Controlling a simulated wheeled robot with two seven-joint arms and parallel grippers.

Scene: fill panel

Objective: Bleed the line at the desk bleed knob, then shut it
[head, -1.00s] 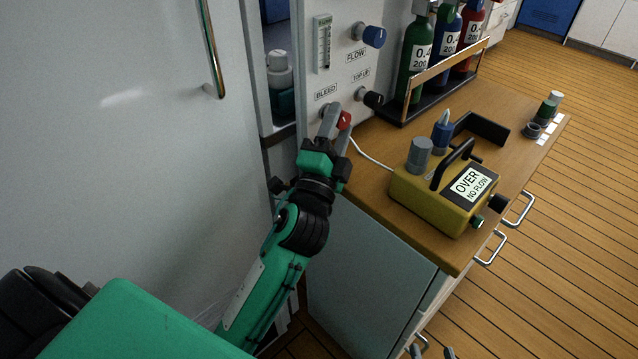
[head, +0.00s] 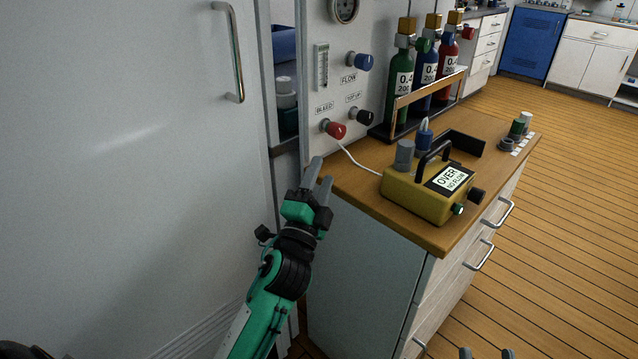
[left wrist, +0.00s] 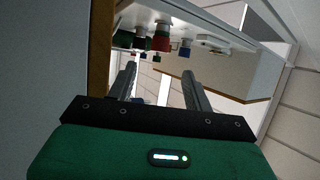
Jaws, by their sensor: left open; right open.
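The red bleed knob (head: 335,129) sticks out of the white panel (head: 313,70) at the desk's back left corner, under a BLEED label (head: 324,109). My left gripper (head: 321,178) is open and empty, below and apart from the knob, by the desk's left edge. In the left wrist view a red knob (left wrist: 161,40) shows beyond my open fingers (left wrist: 160,82). The yellow box (head: 425,196) on the desk reads OVER, NO FLOW. My right gripper (head: 487,354) shows only as two separated fingertips at the bottom edge.
A black top-up knob (head: 362,116) and a blue flow knob (head: 360,62) are close to the bleed knob. Green (head: 400,90), blue and red bottles stand in a rack behind. A white cable (head: 357,163) runs to the box. A white door (head: 130,150) fills the left.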

